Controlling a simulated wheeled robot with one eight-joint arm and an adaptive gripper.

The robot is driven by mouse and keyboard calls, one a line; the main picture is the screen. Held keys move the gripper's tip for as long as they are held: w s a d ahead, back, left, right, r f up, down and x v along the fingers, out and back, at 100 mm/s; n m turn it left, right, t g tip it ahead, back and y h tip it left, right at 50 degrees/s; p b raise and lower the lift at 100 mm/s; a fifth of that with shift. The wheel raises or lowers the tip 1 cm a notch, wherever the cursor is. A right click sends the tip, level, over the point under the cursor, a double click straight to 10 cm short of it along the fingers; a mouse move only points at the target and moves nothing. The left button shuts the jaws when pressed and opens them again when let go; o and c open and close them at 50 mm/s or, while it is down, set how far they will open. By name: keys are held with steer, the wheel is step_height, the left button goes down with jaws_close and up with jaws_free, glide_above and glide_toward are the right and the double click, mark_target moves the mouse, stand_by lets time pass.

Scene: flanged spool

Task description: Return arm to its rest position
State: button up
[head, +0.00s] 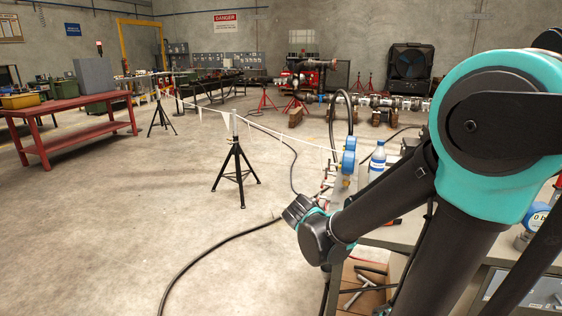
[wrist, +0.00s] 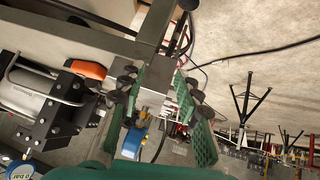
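My arm, teal and black, fills the right side of the head view and bends down to the left to a dark wrist (head: 318,232) beside the bench. The gripper fingers are not clearly visible there. In the wrist view my gripper (wrist: 172,76) shows two green fingers set apart, with dark knuckle joints. It looks open. A grey metal block and a blue gauge (wrist: 134,142) show between or behind the fingers. I see nothing clearly held, and I cannot tell whether a finger touches the block.
A bench (head: 405,232) carries a bottle (head: 377,160) and a blue gauge (head: 349,155) close to my arm. A box of tools (head: 365,285) sits below. A black stand (head: 237,172) holds up a barrier line. Open concrete floor lies left, crossed by a black hose (head: 215,246).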

steer(key=s+d+f+n+g+y, duration=0.1)
steer(key=s+f+n+y, duration=0.1)
steer(key=s, duration=0.5)
steer(key=s+d+f+n+g+y, duration=0.2)
steer(key=s+f+y, duration=0.1)
steer(key=s+f, duration=0.2)
steer(key=shift+s, duration=0.95)
steer(key=shift+f, duration=0.1)
